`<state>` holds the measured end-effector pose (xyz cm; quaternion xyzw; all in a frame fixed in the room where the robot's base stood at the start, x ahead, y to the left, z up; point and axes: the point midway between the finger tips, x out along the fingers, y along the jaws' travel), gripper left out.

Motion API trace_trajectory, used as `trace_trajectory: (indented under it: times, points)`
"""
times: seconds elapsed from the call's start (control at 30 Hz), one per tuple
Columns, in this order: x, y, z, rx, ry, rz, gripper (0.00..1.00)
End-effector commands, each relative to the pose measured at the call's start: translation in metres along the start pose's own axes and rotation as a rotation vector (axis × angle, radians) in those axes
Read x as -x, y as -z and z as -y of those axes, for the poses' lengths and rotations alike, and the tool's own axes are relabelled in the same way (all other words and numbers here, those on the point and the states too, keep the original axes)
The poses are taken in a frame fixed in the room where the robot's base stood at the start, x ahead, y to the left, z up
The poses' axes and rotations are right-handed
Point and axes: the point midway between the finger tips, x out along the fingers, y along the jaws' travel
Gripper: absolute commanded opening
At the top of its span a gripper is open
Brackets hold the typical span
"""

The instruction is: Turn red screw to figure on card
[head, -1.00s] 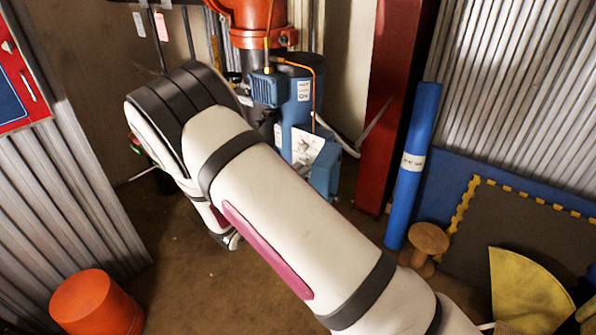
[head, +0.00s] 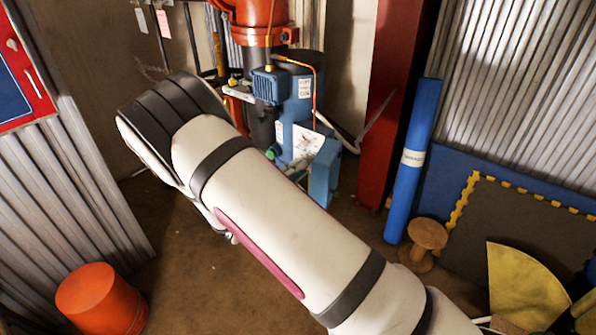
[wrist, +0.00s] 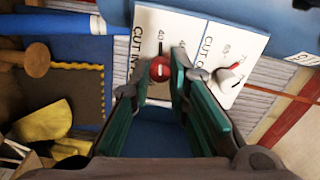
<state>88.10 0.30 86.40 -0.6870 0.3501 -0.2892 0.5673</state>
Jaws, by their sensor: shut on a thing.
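In the wrist view the red screw (wrist: 159,70) sits between the tips of my gripper (wrist: 160,78), against a white card marked "CUT IN" (wrist: 146,22). A pale line shows on the screw's face. A "40" is readable above it; other figures are hidden by the fingers. My gripper's green-padded fingers are shut on the screw. To the right is a second card marked "CUT OUT" (wrist: 226,42), with a grey knob (wrist: 228,76). In the head view the white card (head: 308,143) shows on the blue unit (head: 298,105), and my arm hides most of the gripper.
A red-orange pipe (head: 262,22) rises behind the blue unit. A red post (head: 378,110) and a blue roll (head: 411,160) stand to the right. An orange bucket (head: 100,298) is on the floor at left. A wooden spool (head: 427,240) stands at lower right.

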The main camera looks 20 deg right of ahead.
Motion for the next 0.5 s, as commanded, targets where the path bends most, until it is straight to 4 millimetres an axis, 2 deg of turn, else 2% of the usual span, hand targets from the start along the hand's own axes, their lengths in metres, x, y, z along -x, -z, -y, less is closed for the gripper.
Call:
trace_trajectory:
  times: [0.1,0.13,0.2,0.5]
  points:
    - [0.0006,0.0002,-0.001,0.001,-0.002,0.0,0.0]
    - [0.0006,0.0003,-0.001,0.001,-0.002,0.0,0.21]
    - [0.0005,0.0003,-0.0009,0.001,-0.002,0.0,0.37]
    - [0.0007,0.0,-0.0002,0.0,-0.001,0.001,0.37]
